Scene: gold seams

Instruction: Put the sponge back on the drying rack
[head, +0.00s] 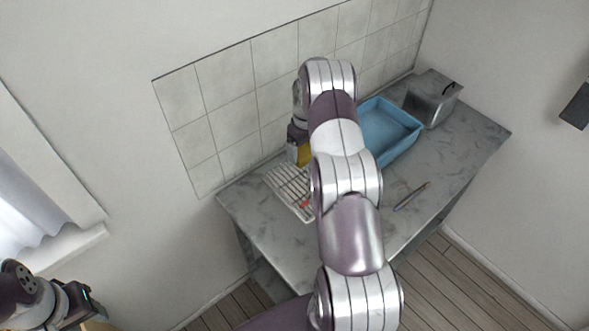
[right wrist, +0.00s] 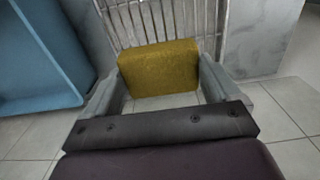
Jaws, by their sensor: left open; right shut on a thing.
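The yellow sponge (right wrist: 158,68) sits between the two fingers of my right gripper (right wrist: 161,84) in the right wrist view. That gripper is shut on it. The sponge also shows in the head view (head: 304,154), partly hidden by my right arm, above the back of the drying rack. The white wire drying rack (head: 284,184) stands at the left end of the counter; its bars also show behind the sponge in the right wrist view (right wrist: 160,22). I cannot tell whether the sponge touches the rack. My left gripper (head: 92,302) is open at the lower left, away from the counter.
A blue basin (head: 402,122) stands on the marble counter (head: 440,165) right of the rack. A grey metal box (head: 433,98) is at the far right corner. A pen-like thing (head: 411,196) lies near the front edge. A small red thing (head: 305,204) shows at the rack. A tiled wall (head: 230,92) rises behind.

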